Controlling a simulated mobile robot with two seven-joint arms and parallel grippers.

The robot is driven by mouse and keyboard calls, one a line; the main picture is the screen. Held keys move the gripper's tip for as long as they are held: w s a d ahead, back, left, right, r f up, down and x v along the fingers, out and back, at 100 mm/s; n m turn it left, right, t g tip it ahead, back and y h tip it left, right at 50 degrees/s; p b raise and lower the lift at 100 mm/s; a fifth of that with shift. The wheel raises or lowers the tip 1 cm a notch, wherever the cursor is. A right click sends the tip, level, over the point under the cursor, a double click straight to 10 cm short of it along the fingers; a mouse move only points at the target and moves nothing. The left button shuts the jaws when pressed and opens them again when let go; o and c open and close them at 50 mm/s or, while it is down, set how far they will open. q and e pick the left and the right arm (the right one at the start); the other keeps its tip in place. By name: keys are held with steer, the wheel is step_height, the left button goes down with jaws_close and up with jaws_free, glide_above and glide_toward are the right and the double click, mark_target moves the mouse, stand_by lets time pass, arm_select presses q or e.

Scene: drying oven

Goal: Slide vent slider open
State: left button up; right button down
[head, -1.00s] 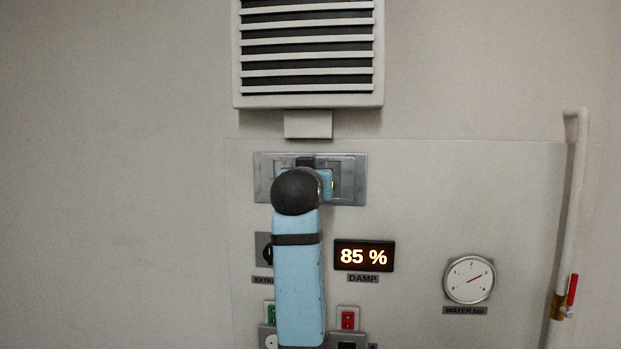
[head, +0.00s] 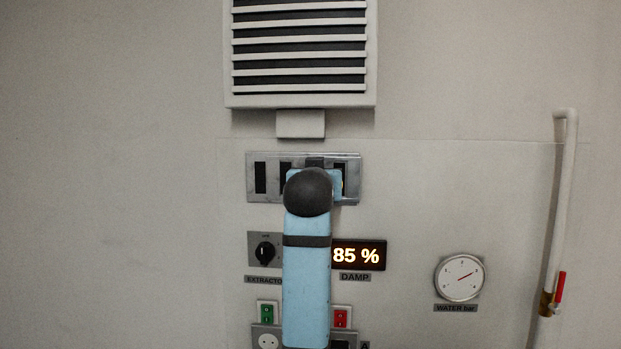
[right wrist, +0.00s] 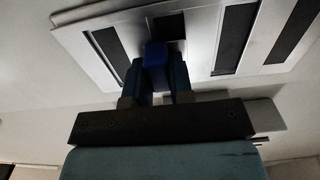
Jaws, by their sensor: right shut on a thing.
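The vent slider is set in a grey metal plate (head: 267,157) on the wall below the louvred vent. Dark open slots (head: 260,178) show in the plate's left part. In the right wrist view the plate (right wrist: 205,25) shows several dark slots and a blue knob (right wrist: 156,58). My right gripper (right wrist: 158,78) is shut on this blue knob, one finger on each side. In the head view my right arm comes up from below and hides the knob and part of the plate. My left gripper is not in view.
The louvred vent (head: 300,101) is above the plate. Below are a black rotary knob (head: 265,251), a display reading 85 % (head: 357,255), green and red switches and sockets. A water gauge (head: 460,278) and a pipe (head: 562,200) are at right. The left wall is bare.

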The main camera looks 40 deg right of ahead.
steer(key=c, duration=1.3)
jaws_free()
steer(key=shift+s, duration=0.1)
steer(key=o, duration=0.3)
steer(key=shift+s+d, duration=0.15)
steer(key=shift+d, duration=0.05)
steer(key=shift+a, duration=0.2)
steer(key=b+v, duration=0.1)
steer(key=v, duration=1.2)
steer(key=shift+s+a+b, duration=0.2)
steer(key=shift+b, duration=0.2)
